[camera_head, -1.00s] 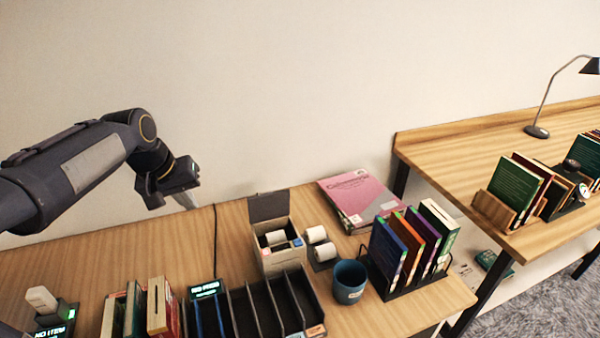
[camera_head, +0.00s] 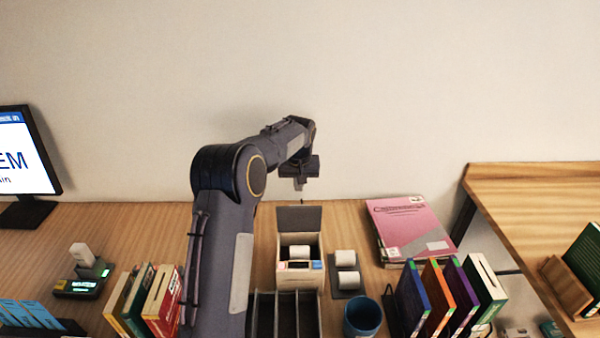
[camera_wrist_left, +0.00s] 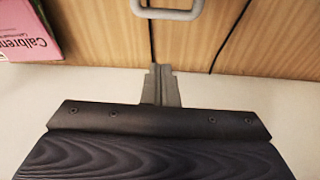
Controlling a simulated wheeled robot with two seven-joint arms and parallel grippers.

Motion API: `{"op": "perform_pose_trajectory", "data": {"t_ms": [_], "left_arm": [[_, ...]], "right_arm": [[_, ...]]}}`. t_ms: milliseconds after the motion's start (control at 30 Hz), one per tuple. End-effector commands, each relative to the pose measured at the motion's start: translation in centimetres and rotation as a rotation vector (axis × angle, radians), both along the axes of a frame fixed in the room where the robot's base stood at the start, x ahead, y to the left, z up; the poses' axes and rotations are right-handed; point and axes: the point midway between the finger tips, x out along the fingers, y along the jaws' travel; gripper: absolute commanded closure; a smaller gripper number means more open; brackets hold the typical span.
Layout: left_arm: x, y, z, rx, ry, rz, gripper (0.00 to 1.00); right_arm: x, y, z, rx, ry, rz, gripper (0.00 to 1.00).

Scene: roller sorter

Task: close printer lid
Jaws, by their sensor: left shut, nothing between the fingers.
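The label printer (camera_head: 296,274) is a small pale box on the desk, with a white roll inside. Its dark lid (camera_head: 299,218) stands open, raised at the back edge. My left gripper (camera_head: 299,186) is shut and empty, pointing down just behind and above the raised lid. I cannot tell if it touches the lid. In the left wrist view the closed fingers (camera_wrist_left: 161,86) stick out past my dark gripper body. The lid cannot be made out there. My right gripper is not in view.
Two spare rolls (camera_head: 346,268) stand right of the printer, with a blue mug (camera_head: 362,317) in front. A pink book (camera_head: 408,226) lies at the back right. A dark slotted sorter (camera_head: 286,316) is in front of the printer. Books (camera_head: 150,300) stand left of my arm.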

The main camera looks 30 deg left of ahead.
Motion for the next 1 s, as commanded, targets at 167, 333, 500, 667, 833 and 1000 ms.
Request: {"op": "perform_pose_trajectory", "data": {"t_ms": [167,333,500,667,833,1000], "left_arm": [[-0.3,-0.1,-2.1,-0.001,0.001,0.0,1.0],[-2.0,-1.1,-1.9,-0.001,0.001,0.001,1.0],[-2.8,-1.6,-2.0,0.001,0.0,0.0,1.0],[-3.0,-1.7,-2.0,0.001,0.0,0.001,1.0],[-3.0,-1.7,-2.0,0.0,-0.001,0.001,1.0],[-2.9,-1.7,-2.1,0.005,-0.01,0.001,1.0]], "right_arm": [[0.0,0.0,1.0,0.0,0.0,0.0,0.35],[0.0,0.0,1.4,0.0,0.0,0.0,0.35],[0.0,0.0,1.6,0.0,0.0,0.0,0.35],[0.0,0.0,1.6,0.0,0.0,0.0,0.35],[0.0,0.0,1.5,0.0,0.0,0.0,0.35],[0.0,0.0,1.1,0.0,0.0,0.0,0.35]]}}
